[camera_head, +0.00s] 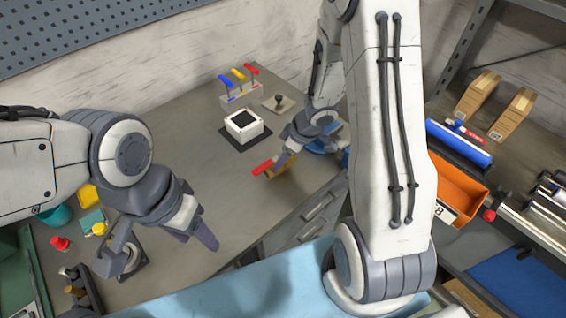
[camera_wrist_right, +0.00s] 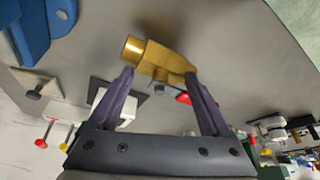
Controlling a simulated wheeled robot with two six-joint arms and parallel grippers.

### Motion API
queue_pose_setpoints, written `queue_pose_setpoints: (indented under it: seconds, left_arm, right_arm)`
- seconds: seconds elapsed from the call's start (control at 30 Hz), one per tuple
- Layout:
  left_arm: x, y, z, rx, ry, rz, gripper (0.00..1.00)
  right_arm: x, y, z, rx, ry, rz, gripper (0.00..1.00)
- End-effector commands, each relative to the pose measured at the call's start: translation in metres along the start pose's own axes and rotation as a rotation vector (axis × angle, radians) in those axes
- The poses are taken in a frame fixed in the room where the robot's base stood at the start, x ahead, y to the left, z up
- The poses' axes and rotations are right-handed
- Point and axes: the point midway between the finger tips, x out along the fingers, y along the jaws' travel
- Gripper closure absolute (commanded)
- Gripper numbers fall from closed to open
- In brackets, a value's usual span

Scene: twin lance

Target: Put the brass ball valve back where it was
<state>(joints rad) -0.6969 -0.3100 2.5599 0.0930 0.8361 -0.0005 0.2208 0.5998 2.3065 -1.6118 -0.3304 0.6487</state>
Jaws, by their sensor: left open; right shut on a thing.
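The brass ball valve (camera_wrist_right: 158,57) has a gold-coloured body and a red lever handle (camera_wrist_right: 183,98). My right gripper (camera_wrist_right: 163,82) is shut on it, with the body across the fingertips. In the head view the valve body (camera_head: 284,169) and red handle (camera_head: 262,168) show below the right gripper (camera_head: 289,150), over the grey worktop. I cannot tell whether the valve touches the worktop. My left gripper (camera_head: 160,246) is open and empty above the near left of the worktop.
A rack with red, yellow and blue handles (camera_head: 240,90), a white box on a dark mat (camera_head: 243,126) and a plate with a dark knob (camera_head: 279,102) stand behind. A blue item (camera_head: 325,145) is beside my right gripper. Shelving holds an orange bin (camera_head: 458,184). The mid-worktop is clear.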

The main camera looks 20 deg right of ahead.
Motion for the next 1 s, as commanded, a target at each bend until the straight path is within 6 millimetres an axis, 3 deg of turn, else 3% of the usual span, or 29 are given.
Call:
queue_pose_setpoints:
  seconds: [0.07, 0.47, 0.5, 0.53, 0.83, 1.0]
  left_arm:
    - [0.013, -0.001, 0.001, 0.0, 0.0, 0.0, 0.45]
    - [0.013, -0.001, 0.001, 0.0, 0.0, 0.0, 0.45]
    - [0.012, -0.001, 0.001, 0.0, 0.0, 0.0, 0.45]
    - [0.012, -0.001, 0.001, 0.0, 0.0, 0.0, 0.45]
    - [0.009, -0.001, 0.001, 0.0, 0.0, 0.0, 0.45]
    - [-0.009, 0.001, 0.0, 0.0, 0.0, 0.0, 0.45]
  right_arm:
    - [0.014, 0.001, 0.005, 0.0, 0.001, 0.001, 1.0]
    - [0.016, 0.001, 0.006, -0.001, 0.002, 0.001, 1.0]
    - [0.015, 0.0, 0.007, 0.0, 0.0, 0.0, 0.06]
    - [0.015, 0.0, 0.006, -0.001, 0.0, 0.0, 0.0]
    - [0.011, 0.0, 0.005, -0.001, 0.001, 0.001, 0.0]
    - [-0.015, 0.001, 0.003, 0.001, 0.001, 0.002, 0.0]
